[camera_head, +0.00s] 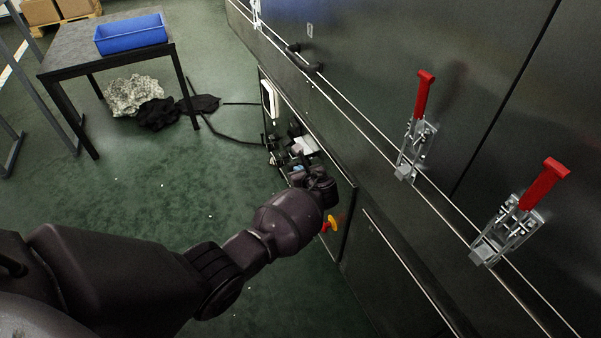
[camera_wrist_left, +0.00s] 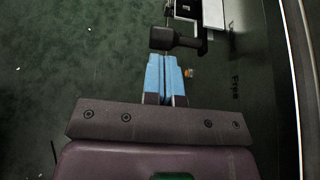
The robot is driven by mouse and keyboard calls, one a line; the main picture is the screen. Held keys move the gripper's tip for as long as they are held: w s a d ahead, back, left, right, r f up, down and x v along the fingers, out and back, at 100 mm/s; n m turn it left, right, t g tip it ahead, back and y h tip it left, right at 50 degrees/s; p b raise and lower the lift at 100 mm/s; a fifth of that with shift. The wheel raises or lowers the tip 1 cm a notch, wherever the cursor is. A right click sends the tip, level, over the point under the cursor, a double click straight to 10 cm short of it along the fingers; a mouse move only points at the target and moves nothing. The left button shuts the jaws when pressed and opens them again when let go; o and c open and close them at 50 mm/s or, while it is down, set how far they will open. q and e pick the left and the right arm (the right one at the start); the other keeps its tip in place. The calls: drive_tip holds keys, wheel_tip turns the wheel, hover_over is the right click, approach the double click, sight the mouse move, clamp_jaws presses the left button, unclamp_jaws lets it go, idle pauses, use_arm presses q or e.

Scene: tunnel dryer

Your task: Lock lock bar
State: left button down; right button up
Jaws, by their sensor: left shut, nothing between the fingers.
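My left arm reaches in from the left in the head view. My left gripper (camera_head: 297,168) is beside the low dark side panel of the machine. In the left wrist view its blue fingers (camera_wrist_left: 167,72) are together, with nothing between them. A black knob-like bar end (camera_wrist_left: 175,40) lies just beyond the fingertips in that view; I cannot tell whether they touch. I cannot tell for sure which part is the lock bar. Two latches with upright red handles, a nearer one (camera_head: 543,184) and a farther one (camera_head: 424,95), sit on the dryer front, well right of the gripper.
A yellow and red switch (camera_head: 331,224) is on the panel close to my wrist. A black handle (camera_head: 304,58) is higher on the machine. A table (camera_head: 75,58) with a blue bin (camera_head: 130,34) stands at the back left.

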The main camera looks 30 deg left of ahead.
use_arm(q)
drive_tip(key=p+v, duration=0.4)
drive_tip(key=v, duration=0.6)
use_arm(e)
drive_tip(key=shift+s+d+r+m+g, duration=0.15)
drive_tip(key=shift+s+d+m, duration=0.1)
drive_tip(key=shift+s+m, duration=0.15)
drive_tip(key=shift+s+d+r+m+g, duration=0.15)
drive_tip(key=shift+s+d+m, duration=0.15)
drive_tip(key=shift+s, duration=0.15)
use_arm(q)
drive_tip(key=shift+s+d, duration=0.1)
drive_tip(key=shift+d, duration=0.05)
use_arm(e)
drive_tip(key=shift+w, duration=0.1)
